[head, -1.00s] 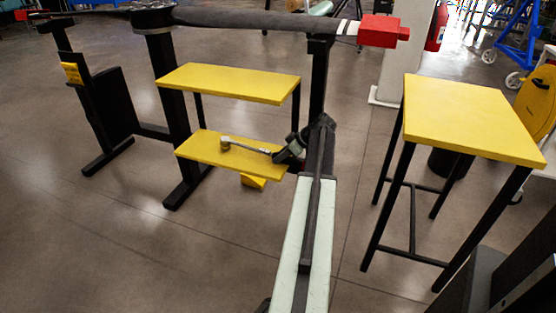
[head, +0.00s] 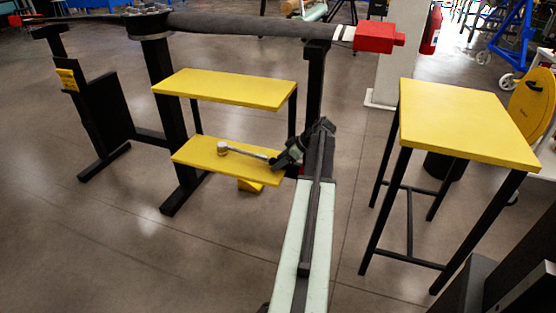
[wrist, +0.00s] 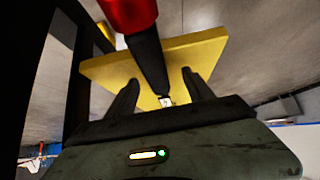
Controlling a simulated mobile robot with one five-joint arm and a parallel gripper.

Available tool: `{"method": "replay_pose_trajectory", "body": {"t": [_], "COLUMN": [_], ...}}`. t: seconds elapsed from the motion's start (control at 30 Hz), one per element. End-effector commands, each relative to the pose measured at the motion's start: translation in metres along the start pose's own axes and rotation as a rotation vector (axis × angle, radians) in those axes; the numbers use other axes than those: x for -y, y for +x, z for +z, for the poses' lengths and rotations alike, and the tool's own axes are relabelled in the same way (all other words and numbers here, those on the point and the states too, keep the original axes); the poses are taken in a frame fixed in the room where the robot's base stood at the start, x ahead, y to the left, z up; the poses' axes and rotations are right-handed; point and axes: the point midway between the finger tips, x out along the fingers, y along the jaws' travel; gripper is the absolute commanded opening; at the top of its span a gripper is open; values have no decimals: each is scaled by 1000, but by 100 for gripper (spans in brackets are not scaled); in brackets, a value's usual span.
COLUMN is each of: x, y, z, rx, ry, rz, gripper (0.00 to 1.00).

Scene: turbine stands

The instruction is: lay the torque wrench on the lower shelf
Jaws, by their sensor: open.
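The torque wrench (head: 246,152) has a pale round head, a grey shaft and a dark handle. It lies along the yellow lower shelf (head: 205,163), with its head toward the left. In the wrist view, its black handle (wrist: 148,62) with a red end passes between the two fingers, over the yellow shelf surface (wrist: 205,55). My gripper (head: 277,161) is at the shelf's right end, at the handle side of the wrench. In the wrist view my gripper (wrist: 161,80) has its fingers apart, one on each side of the handle. The dark handle is mostly hidden in the head view.
A yellow upper shelf (head: 225,88) hangs above the lower one, between black posts (head: 170,125). A dark shaft with a red block end (head: 378,37) crosses over them. A yellow-topped table (head: 465,125) stands to the right. The floor in front is clear.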

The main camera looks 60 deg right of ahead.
Motion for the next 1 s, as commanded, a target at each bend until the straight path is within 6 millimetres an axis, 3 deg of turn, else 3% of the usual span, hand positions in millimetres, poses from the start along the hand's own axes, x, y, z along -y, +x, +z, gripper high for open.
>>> {"method": "replay_pose_trajectory", "body": {"t": [0.43, 1.0], "x": [-1, -2], "y": [-47, -49], "z": [-2, 0], "rx": [-5, -6], "ry": [3, 3], "rz": [6, 7], "gripper": [60, 60]}}
